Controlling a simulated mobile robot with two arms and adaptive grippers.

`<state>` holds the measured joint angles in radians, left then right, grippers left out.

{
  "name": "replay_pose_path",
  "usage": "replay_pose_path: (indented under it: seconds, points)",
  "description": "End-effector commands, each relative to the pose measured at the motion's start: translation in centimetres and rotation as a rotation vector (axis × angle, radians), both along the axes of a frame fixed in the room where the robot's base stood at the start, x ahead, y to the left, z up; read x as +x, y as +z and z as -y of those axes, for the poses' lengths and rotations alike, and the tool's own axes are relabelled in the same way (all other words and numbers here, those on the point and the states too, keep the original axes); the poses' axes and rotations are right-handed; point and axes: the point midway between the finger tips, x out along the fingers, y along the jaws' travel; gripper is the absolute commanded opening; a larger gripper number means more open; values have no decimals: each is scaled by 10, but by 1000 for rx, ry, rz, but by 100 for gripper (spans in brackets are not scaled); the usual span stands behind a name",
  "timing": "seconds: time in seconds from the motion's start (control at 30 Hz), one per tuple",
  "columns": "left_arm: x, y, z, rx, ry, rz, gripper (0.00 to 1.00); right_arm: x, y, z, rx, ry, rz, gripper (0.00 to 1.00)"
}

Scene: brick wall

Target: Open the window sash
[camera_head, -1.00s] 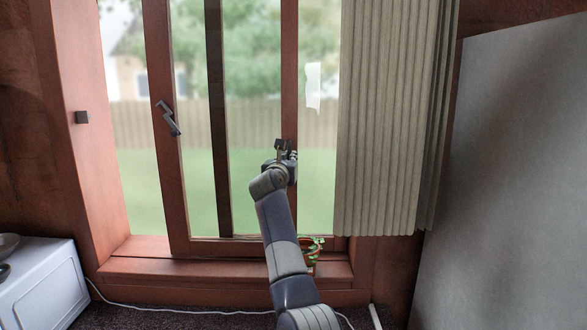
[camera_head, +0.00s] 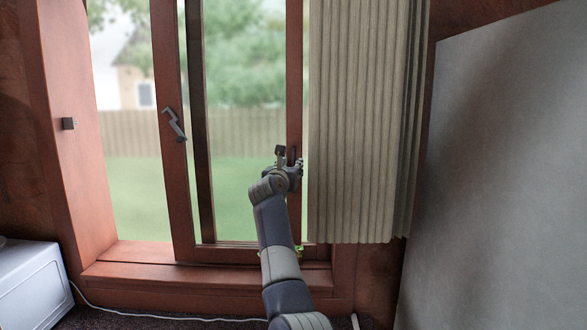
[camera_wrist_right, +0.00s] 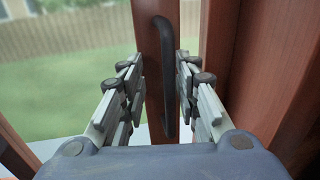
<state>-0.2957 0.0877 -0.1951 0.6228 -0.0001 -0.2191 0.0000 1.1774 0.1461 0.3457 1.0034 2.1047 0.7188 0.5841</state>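The window sash has a red-brown left stile (camera_head: 170,60) with a grey crank-like handle (camera_head: 174,125). It stands clear of the left side of the window frame, with a wide gap between them. My right gripper (camera_head: 288,160) is at the sash's right stile (camera_head: 294,80). In the right wrist view, a dark vertical pull handle (camera_wrist_right: 161,60) stands between the two fingers of this gripper (camera_wrist_right: 160,92). The fingers are apart, with visible space beside the handle, so contact cannot be told. My left gripper is out of view.
A pleated curtain (camera_head: 355,130) hangs just right of the gripper. A large grey panel (camera_head: 490,180) stands at the right. A white box-like appliance (camera_head: 30,285) is at the lower left. A plant (camera_head: 299,251) is mostly hidden behind my arm.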

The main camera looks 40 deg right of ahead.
Motion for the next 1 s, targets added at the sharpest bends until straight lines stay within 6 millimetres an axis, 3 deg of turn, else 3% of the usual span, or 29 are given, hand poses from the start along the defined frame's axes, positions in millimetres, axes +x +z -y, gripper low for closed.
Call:
replay_pose_path:
  seconds: [0.43,1.0]
  points:
    - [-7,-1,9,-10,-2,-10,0,-8,2,-10,-2,0,4,30]
    - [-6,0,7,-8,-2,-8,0,-60,1,-77,0,1,3,30]
